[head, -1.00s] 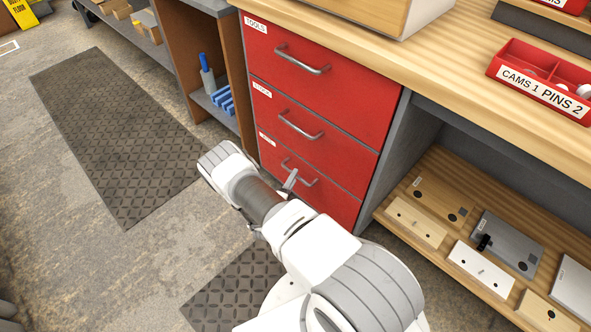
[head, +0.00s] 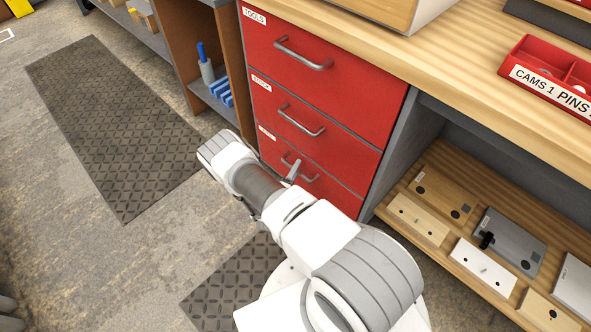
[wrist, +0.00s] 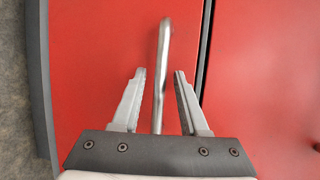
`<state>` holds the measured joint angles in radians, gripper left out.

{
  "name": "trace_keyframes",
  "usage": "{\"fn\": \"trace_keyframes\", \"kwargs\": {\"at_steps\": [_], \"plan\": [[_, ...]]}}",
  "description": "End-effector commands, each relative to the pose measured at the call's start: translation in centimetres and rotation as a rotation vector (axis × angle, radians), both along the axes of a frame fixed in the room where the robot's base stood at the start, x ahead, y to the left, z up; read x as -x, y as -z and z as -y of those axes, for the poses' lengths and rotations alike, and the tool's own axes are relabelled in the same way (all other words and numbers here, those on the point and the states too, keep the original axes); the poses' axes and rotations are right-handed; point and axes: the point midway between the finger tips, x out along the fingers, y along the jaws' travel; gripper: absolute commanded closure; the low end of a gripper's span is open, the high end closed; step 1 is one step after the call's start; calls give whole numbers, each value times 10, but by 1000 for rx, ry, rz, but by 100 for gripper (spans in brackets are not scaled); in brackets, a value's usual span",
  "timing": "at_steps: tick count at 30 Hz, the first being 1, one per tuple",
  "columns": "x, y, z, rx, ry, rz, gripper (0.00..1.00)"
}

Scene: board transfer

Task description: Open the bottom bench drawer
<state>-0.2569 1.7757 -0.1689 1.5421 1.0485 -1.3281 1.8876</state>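The bottom bench drawer (head: 328,190) is red, the lowest of three in the bench, and looks shut. Its grey bar handle (head: 309,178) is partly behind my arm in the head view. In the wrist view the drawer front (wrist: 95,60) fills the left and middle. The handle (wrist: 163,60) runs between the two fingers of my gripper (wrist: 158,82). The fingers are open, with a gap on each side of the bar. In the head view a finger of my gripper (head: 294,170) shows by the handle; the rest is hidden by my arm.
The middle drawer (head: 325,150) and the top drawer labelled TOOLS (head: 350,85) are above and look shut. An open shelf with several plates (head: 430,185) is at right. A cubby with blue items (head: 220,90) is at left. Floor in front is clear, with dark mats (head: 120,130).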

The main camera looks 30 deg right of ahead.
Motion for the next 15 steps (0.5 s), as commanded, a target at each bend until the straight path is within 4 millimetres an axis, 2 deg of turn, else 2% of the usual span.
{"fn": "trace_keyframes", "kwargs": {"at_steps": [1, 6, 15], "plan": [[0, 0, 0, 0, 0, 0, 67], [0, 0, 0, 0, 0, 0, 98], [0, 0, 0, 0, 0, 0, 100]]}}
